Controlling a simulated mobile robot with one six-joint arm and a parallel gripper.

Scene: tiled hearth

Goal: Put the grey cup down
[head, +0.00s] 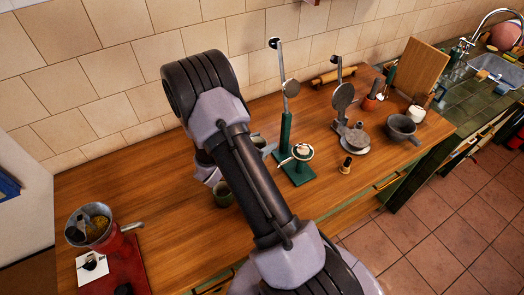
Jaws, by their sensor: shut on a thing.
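My gripper (212,178) is largely hidden behind my own arm; only a pale part of its wrist end shows, left of the forearm. The grey cup (222,194), dark and slightly greenish, shows just below it, partly covered by the arm. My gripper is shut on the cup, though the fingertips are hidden. I cannot tell whether the cup's base touches the wooden counter (155,195).
A green-based lever press (286,130) stands right of my arm, with a grey press (346,115) beyond. A red grinder (95,230) stands at the left. Counter between grinder and arm is clear.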

